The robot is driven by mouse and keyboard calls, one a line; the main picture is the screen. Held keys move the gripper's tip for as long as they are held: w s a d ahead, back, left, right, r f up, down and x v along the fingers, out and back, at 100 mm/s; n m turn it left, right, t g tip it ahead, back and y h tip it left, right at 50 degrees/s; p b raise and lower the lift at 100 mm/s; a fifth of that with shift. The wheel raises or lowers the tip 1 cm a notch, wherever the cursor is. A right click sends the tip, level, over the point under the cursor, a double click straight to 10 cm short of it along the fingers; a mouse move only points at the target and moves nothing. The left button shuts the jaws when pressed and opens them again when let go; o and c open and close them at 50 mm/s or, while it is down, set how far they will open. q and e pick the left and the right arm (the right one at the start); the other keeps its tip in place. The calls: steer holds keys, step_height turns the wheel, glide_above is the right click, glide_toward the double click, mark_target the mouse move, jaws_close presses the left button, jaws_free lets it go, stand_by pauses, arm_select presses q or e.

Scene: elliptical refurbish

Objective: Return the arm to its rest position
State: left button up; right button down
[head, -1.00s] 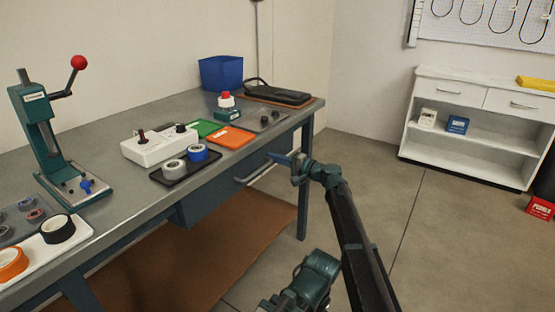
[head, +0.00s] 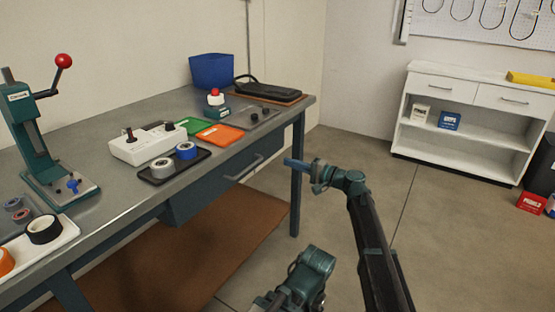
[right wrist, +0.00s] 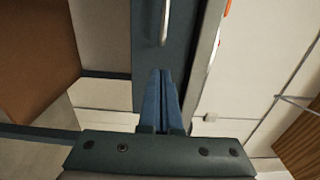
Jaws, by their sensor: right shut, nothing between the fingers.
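My right gripper (head: 288,162) is shut and empty in the head view. It is in the air to the right of the workbench drawer, apart from the drawer handle (head: 243,167). In the right wrist view its blue fingers (right wrist: 161,100) are together with nothing between them, and the drawer front and handle (right wrist: 165,22) show beyond them. The drawer (head: 215,185) looks shut. My left gripper is not in view.
The grey workbench (head: 110,215) on the left holds a green press (head: 35,140), a white control box (head: 148,145), tape rolls, green and orange trays (head: 220,134) and a blue bin (head: 212,72). A white cabinet (head: 470,75) stands at the back right. The floor between is open.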

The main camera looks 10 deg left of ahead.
steer(key=shift+v, duration=1.6)
steer(key=s+d+f+n+g+h, duration=0.1)
steer(key=s+d+f+n+h, duration=0.1)
steer(key=s+d+f+h, duration=0.35)
steer(key=s+d+f+n+g+h, duration=0.1)
steer(key=s+d+f+g+h, duration=0.1)
steer(key=s+d+f, duration=0.6)
steer(key=s+d+f+n+g+h, duration=0.1)
steer(key=s+d+f+h, duration=0.35)
steer(key=s+d, duration=0.45)
steer(key=s+d+f+g+h, duration=0.1)
steer(key=s+d+f+h, duration=0.35)
steer(key=s+d, duration=0.5)
steer(key=s+a+n+h, duration=0.1)
steer(key=s+a+n, duration=0.15)
steer(key=a, duration=0.35)
steer(key=s+a+n+h, duration=0.1)
steer(key=s+a, duration=0.3)
steer(key=a, duration=0.2)
step_height(320, 180, up, 33)
steer(key=p, duration=3.2)
steer(key=shift+d+g, duration=0.25)
steer(key=shift+g, duration=0.15)
steer(key=shift+f, duration=0.1)
